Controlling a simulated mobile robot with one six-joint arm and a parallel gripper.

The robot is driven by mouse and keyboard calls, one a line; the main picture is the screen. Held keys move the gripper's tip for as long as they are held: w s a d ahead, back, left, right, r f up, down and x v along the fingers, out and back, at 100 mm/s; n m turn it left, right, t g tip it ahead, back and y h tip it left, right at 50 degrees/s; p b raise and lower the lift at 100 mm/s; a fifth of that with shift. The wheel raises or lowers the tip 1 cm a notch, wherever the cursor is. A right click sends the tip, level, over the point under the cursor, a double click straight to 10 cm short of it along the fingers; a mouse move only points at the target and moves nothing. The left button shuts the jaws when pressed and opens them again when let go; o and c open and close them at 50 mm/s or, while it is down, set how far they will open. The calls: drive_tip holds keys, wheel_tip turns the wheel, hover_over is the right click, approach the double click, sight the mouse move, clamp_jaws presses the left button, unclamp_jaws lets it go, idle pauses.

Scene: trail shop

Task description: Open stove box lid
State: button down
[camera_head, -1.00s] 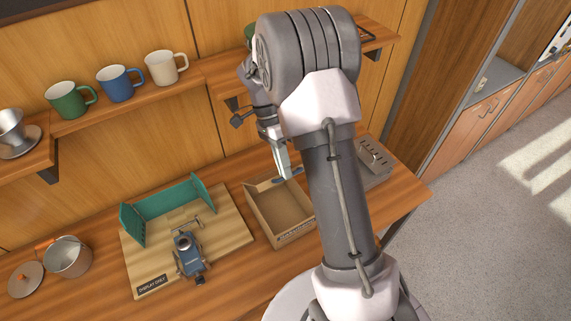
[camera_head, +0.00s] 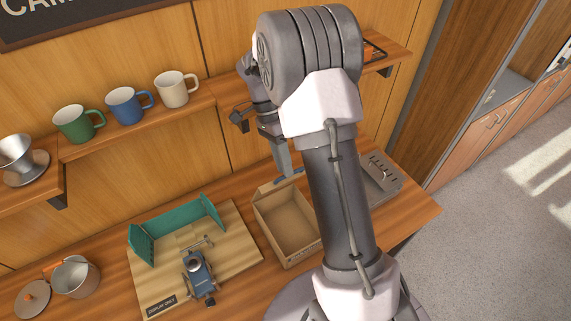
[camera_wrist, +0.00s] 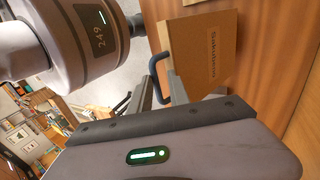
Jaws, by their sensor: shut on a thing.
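The stove box (camera_head: 290,259) is an open-topped cardboard box on the wooden counter, right of the display board. Its lid (camera_head: 266,190) stands raised at the back edge, partly hidden by my arm.
A display board (camera_head: 240,243) with a blue stove (camera_head: 197,274) and a green windscreen (camera_head: 178,228) stands left of the box. A pot (camera_head: 76,278) and its lid (camera_head: 33,298) are far left. Mugs (camera_head: 126,106) stand on the shelf above. A grey metal box (camera_head: 381,178) is at right.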

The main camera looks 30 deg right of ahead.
drive_tip(key=shift+w+f, duration=0.1)
drive_tip(key=shift+f, duration=0.2)
drive_tip(key=c, duration=1.5)
unclamp_jaws()
drive_tip(key=shift+w, duration=0.1)
drive_tip(key=shift+w+f, duration=0.15)
drive_tip(key=shift+w, duration=0.45)
drive_tip(key=shift+s, duration=0.35)
drive_tip(key=shift+w, duration=0.15)
drive_tip(key=shift+r, duration=0.2)
